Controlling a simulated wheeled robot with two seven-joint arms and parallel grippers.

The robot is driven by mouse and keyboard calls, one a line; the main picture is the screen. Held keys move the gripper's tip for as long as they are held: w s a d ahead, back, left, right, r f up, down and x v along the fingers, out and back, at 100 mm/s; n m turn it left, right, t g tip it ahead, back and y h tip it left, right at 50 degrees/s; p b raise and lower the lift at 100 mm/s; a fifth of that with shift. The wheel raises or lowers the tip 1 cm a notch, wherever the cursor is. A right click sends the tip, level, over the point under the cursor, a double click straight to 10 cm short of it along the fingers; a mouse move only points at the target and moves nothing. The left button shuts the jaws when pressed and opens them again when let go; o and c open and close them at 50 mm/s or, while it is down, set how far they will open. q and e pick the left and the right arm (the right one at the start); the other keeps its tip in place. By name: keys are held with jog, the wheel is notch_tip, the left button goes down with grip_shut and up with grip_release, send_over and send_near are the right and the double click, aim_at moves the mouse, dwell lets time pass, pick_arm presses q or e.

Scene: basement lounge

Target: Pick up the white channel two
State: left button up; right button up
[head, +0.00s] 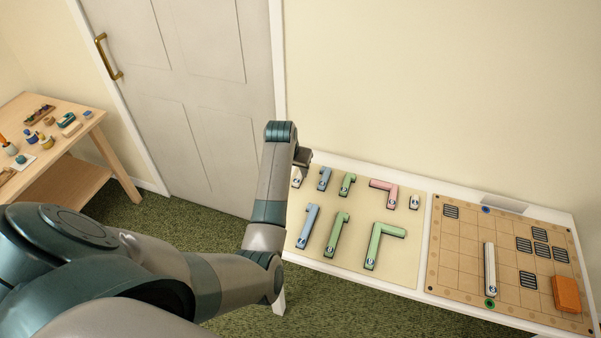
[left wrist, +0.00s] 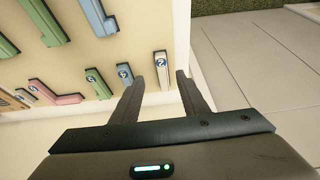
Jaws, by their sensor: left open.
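A short white channel (head: 297,178) lies at the far left end of the cream mat, partly hidden by my left gripper (head: 303,161). In the left wrist view the same white channel (left wrist: 161,64), with a round dark number label, shows between the fingertips of my left gripper (left wrist: 162,79). The jaws are open and empty, close over the channel; I cannot tell the height gap. Another short white piece (head: 414,202) lies at the mat's right end, and a longer white channel (head: 490,269) lies on the grid board. My right gripper is not in view.
The mat (head: 345,220) also holds blue, green and pink channels in two rows. The grid board (head: 455,255) to its right bears dark striped tiles and an orange block (head: 566,294). A wooden table (head: 75,150) with small items stands far left, by a door.

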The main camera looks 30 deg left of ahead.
aim_at(299, 176)
pick_arm(q)
jog(key=shift+x, duration=1.6)
jog(key=shift+w, duration=0.1)
jog(key=shift+w+a+f+p, duration=0.2)
jog(key=shift+w+f+p, duration=0.25)
jog(key=shift+f, duration=0.1)
jog(key=shift+w+a+f+p, duration=0.2)
jog(key=shift+w+f+p, duration=0.25)
jog(key=shift+f, duration=0.1)
jog(key=shift+x, duration=1.2)
jog(key=shift+c, duration=0.6)
grip_shut()
